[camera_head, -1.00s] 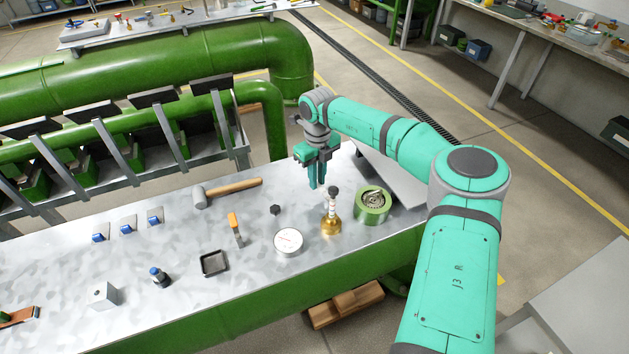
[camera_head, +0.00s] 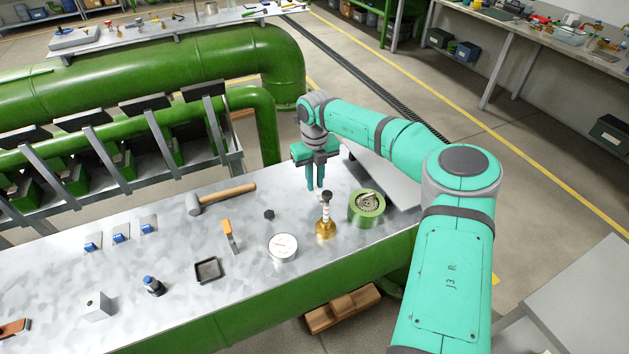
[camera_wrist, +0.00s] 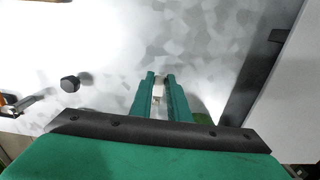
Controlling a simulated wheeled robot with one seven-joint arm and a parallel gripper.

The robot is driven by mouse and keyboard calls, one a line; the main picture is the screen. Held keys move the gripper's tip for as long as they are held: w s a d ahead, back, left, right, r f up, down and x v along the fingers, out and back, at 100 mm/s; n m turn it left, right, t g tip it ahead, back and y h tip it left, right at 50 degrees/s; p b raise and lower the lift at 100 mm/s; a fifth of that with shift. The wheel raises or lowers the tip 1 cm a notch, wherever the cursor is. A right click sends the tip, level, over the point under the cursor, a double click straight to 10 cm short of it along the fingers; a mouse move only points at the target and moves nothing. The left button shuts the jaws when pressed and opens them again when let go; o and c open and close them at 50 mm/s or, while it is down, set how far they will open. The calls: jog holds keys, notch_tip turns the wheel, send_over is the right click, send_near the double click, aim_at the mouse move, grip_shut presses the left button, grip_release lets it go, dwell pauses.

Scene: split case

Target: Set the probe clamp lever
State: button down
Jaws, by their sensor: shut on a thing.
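My gripper (camera_head: 314,188) points down above the back right part of the metal bench. Its green fingers are shut on a small pale block-like piece (camera_wrist: 158,91), seen between the fingertips in the wrist view. Most of this piece is hidden by the fingers, and I cannot tell whether it is the probe clamp lever. A brass fitting (camera_head: 325,231) with a pale stem and black knob stands upright just in front of the gripper in the head view. A green round housing (camera_head: 367,209) with a metal centre stands to its right.
A white dial gauge (camera_head: 283,247), an orange-handled tool (camera_head: 228,235), a black knob (camera_head: 269,214) and a black tray (camera_head: 207,270) lie left of the fitting. A hammer (camera_head: 221,198) lies behind them. Green pipes (camera_head: 150,68) run behind.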

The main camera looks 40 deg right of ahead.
aim_at(315, 186)
jog(key=c, duration=1.7)
grip_release()
notch_tip(315, 186, up, 11)
jog(key=shift+f, duration=0.1)
